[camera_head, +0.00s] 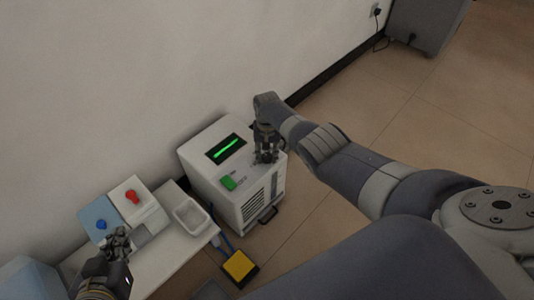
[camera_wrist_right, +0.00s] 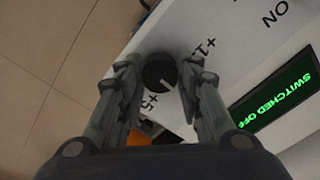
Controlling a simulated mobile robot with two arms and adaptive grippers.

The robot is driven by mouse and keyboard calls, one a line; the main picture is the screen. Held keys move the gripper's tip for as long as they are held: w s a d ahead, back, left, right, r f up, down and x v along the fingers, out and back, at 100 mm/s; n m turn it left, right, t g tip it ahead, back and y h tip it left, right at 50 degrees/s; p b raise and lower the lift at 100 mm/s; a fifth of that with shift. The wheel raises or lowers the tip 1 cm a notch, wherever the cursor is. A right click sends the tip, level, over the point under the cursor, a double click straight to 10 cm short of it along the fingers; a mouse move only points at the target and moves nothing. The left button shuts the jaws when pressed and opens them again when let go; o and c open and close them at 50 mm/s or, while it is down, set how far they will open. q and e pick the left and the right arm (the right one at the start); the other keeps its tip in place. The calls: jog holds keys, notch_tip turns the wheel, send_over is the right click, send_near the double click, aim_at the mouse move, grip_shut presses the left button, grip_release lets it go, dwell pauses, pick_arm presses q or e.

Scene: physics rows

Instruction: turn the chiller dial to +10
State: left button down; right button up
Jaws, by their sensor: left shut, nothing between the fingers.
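The chiller (camera_head: 208,165) is a white box on the floor against the wall, with a lit green display (camera_head: 226,147) and a green switch (camera_head: 228,183) on top. In the right wrist view the display (camera_wrist_right: 275,92) reads "SWITCHED OFF". The round black dial (camera_wrist_right: 158,71) has a white mark towards its lower right; "+5" is printed below it and a partly hidden "+1…" at its right. My right gripper (camera_head: 265,158) is over the dial, its open fingers (camera_wrist_right: 158,75) on either side; contact cannot be told. My left gripper (camera_head: 118,240) is shut and empty above the white table.
The white table (camera_head: 172,258) holds a blue box (camera_head: 97,216) with a blue knob, a white box (camera_head: 124,205) with a red knob, and a white tray (camera_head: 190,217). A yellow pedal (camera_head: 240,265) lies on the floor. Floor right of the chiller is clear.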

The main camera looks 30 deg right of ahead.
aim_at(267, 156)
jog(key=o, duration=0.3)
jog(key=shift+r, duration=0.1)
notch_tip(267, 156, up, 12)
dwell(0.7)
jog(key=shift+a+f, duration=0.1)
jog(key=shift+f, duration=0.1)
